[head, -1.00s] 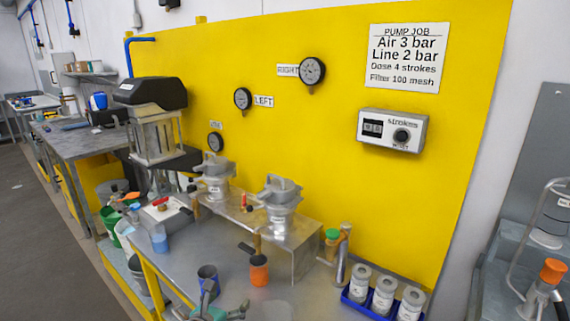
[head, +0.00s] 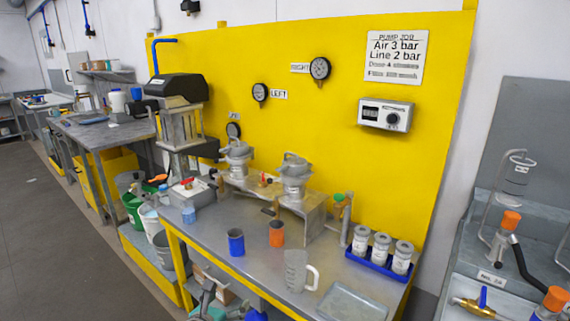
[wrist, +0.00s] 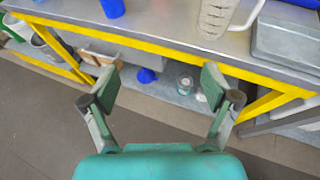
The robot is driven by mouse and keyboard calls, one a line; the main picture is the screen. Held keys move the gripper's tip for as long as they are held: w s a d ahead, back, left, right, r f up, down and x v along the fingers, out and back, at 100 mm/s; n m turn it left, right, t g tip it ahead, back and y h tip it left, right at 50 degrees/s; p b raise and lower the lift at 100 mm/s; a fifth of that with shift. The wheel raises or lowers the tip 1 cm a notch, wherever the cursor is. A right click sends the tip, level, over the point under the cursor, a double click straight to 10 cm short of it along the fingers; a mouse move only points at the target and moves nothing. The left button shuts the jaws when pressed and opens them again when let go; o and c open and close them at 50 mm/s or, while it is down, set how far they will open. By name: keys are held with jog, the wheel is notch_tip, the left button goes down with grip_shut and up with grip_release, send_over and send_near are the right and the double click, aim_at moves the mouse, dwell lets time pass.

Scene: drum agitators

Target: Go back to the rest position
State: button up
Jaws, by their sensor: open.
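My gripper (wrist: 160,88) is open and empty in the wrist view, its two fingers spread wide in front of the bench's yellow front edge. Floor and the bench's lower shelf show between and below the fingers. In the head view, part of my teal gripper (head: 208,308) shows at the bottom edge, in front of the bench (head: 215,255). It touches nothing that I can see.
A blue cup (head: 236,242), an orange cup (head: 276,234), a clear jug (head: 297,271) and a grey tray (head: 352,303) stand near the bench's front. A blue tray (head: 378,267) holds grey canisters. Open floor (head: 60,240) lies to the left.

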jog(key=s+d+f+m+y, duration=0.2)
jog(key=s+d+f+m, duration=0.45)
jog(key=d+f, duration=0.85)
jog(key=s+d+f+m+y, duration=0.1)
jog(key=s+d+f+m, duration=0.25)
jog(key=s, duration=0.45)
jog(key=s+d+f+m+y, duration=0.1)
jog(key=s+d+f+m, duration=0.15)
jog(key=s+d, duration=0.45)
jog(key=s+d+r+m+y, duration=0.15)
jog(key=s+m, duration=0.25)
jog(key=s, duration=0.5)
jog(key=s+d+r+m, duration=0.3)
jog(key=s+m, duration=0.2)
jog(key=s, duration=0.4)
jog(key=s+d+r+m+t+h, duration=0.2)
jog(key=s+d+r+m, duration=0.1)
jog(key=s+r+m, duration=0.8)
notch_tip(320, 180, up, 2)
jog(key=shift+s+d+r, duration=0.1)
jog(key=shift+s+d, duration=0.1)
jog(key=shift+s, duration=0.35)
jog(key=shift+o, duration=0.4)
